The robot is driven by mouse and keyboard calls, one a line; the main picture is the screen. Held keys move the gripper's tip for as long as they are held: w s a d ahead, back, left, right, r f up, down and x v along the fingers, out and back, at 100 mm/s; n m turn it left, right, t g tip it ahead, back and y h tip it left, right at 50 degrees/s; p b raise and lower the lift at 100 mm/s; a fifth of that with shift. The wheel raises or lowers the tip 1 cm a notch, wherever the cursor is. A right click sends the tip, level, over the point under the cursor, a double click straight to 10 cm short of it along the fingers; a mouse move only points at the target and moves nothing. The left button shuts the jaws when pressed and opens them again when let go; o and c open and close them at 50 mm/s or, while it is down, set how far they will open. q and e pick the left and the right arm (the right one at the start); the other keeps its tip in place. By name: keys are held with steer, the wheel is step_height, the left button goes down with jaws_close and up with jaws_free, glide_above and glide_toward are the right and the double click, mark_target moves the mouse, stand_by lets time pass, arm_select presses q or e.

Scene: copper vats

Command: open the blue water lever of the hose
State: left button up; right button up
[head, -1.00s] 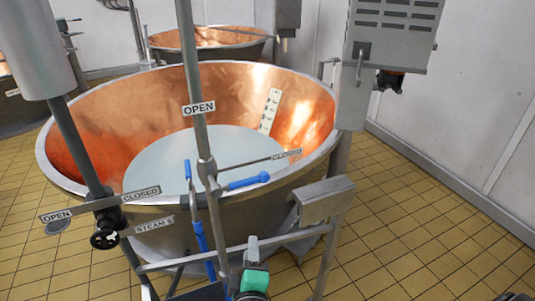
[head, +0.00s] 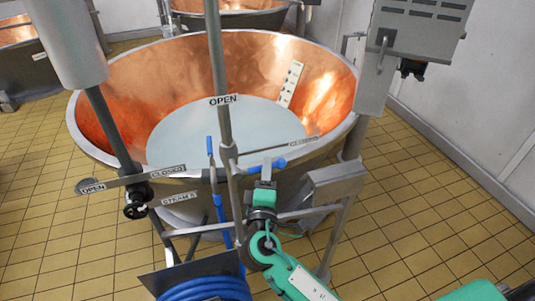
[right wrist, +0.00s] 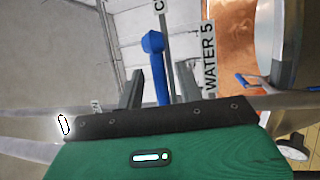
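The blue water lever (head: 280,163) sticks out to the right from the upright pipe (head: 222,100), below the small CLOSED sign (head: 303,143). An OPEN sign (head: 223,100) is higher on the same pipe. My right gripper (head: 264,170) is at the lever and covers part of it. In the right wrist view the blue lever (right wrist: 155,65) shows between the two grey fingers of my right gripper (right wrist: 160,88), which stand apart with gaps on both sides. Contact with the lever cannot be told. My left gripper is not in view.
The copper vat (head: 90,130) stands behind the pipe. A blue hose (head: 205,290) lies coiled low in front. A steam lever with a black knob (head: 137,201) is to the left. A metal bracket (head: 337,180) is close to the right of my gripper. Tiled floor is clear at right.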

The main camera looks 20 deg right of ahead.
steer(key=x, duration=0.3)
steer(key=shift+w+p, duration=0.2)
steer(key=shift+p, duration=0.2)
jaws_close()
